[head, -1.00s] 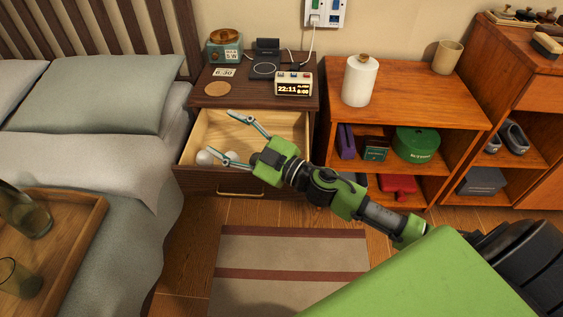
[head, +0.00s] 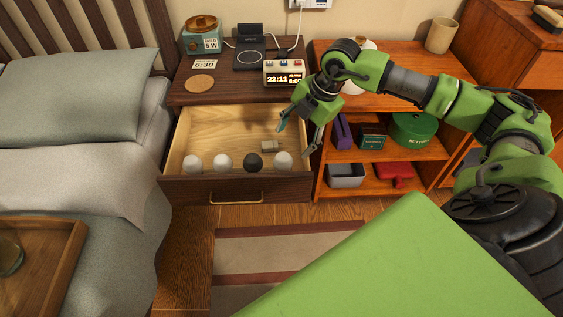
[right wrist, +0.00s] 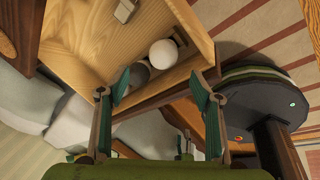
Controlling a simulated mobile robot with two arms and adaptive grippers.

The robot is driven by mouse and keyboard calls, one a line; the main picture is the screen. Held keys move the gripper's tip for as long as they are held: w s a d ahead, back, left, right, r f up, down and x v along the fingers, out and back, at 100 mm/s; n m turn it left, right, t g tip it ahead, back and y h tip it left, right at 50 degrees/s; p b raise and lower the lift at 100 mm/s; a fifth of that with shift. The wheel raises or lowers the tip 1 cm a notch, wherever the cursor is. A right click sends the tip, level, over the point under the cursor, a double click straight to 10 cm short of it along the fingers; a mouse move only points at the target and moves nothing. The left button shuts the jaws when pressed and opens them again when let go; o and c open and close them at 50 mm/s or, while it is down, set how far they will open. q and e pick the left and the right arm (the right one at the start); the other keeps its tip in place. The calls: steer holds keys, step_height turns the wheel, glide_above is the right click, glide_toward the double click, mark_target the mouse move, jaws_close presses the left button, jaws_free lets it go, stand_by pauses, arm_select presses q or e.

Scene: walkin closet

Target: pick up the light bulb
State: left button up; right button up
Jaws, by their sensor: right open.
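An open wooden drawer (head: 187,124) holds a row of round things along its front: white ones at the left (head: 193,163) and middle left (head: 224,162), a dark one (head: 253,162) and a white one at the right (head: 283,161). A small beige block-like thing (head: 270,146) lies behind them. I cannot tell for sure which is the light bulb. My right gripper (head: 295,140) is open and empty above the drawer's right side. In the right wrist view, the right white round thing (right wrist: 163,53) and the dark one (right wrist: 135,75) lie beyond the spread fingers (right wrist: 160,88).
The nightstand top above the drawer carries a clock (head: 284,73), a phone stand (head: 251,34) and a teal box (head: 202,36). An orange-brown shelf (head: 390,101) stands close at the right, a bed (head: 75,190) at the left. A striped rug (head: 280,255) lies in front.

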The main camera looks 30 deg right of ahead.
mark_target(287, 156)
steer(key=x, duration=0.5)
steer(key=shift+a+f+b, duration=0.1)
steer(key=shift+f+b, duration=0.05)
steer(key=shift+b, duration=0.2)
steer(key=x, duration=0.3)
steer(key=b+x, duration=0.1)
steer(key=x, duration=0.1)
steer(key=shift+s+f, duration=0.35)
steer(key=shift+w+f, duration=0.15)
steer(key=shift+f, duration=0.25)
arm_select(q)
step_height(287, 156, up, 7)
steer(key=shift+s+r, duration=0.15)
arm_select(e)
steer(key=shift+r, duration=0.1)
steer(key=c, duration=1.2)
